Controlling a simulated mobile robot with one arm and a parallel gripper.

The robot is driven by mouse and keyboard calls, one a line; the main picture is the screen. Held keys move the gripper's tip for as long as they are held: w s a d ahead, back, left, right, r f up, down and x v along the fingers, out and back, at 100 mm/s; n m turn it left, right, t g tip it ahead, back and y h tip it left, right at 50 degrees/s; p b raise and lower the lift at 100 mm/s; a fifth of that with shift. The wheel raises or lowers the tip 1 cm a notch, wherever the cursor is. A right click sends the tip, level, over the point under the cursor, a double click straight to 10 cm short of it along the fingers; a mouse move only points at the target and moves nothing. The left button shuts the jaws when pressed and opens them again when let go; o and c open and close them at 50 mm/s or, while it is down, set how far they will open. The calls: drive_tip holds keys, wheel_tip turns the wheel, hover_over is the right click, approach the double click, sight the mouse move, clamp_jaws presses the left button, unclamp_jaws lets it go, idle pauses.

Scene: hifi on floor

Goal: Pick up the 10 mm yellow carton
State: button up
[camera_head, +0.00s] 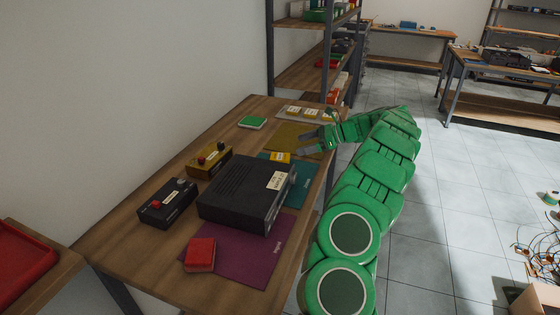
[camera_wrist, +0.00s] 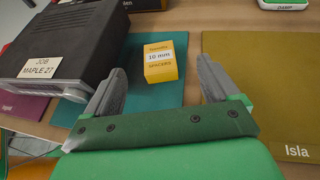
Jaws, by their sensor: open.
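The yellow carton (camera_wrist: 160,62) has a white band reading "10 mm" and stands on the teal mat (camera_wrist: 130,103). In the head view the carton (camera_head: 280,157) sits just behind the black job box (camera_head: 245,192). My gripper (camera_head: 303,142) is open and empty, over the yellow mat side of the table. In the wrist view its two fingers (camera_wrist: 163,70) are spread wide, and the carton shows ahead in the gap between them, not gripped.
The black box, labelled "JOB MAPLE 27" (camera_wrist: 38,67), stands close left of the carton. A yellow mat marked "Isla" (camera_wrist: 265,90) lies to the right. A tray of cartons (camera_head: 306,112), a green-edged item (camera_head: 252,122), two button boxes and a red block (camera_head: 200,254) are also on the table.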

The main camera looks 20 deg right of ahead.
sight(287, 157)
wheel_tip(287, 157, down, 3)
drive_tip(key=shift+a+f, duration=0.1)
drive_tip(key=shift+a, duration=0.05)
drive_tip(key=shift+x, duration=3.8)
drive_tip(key=shift+s+f, duration=0.15)
drive_tip(key=c, duration=1.1)
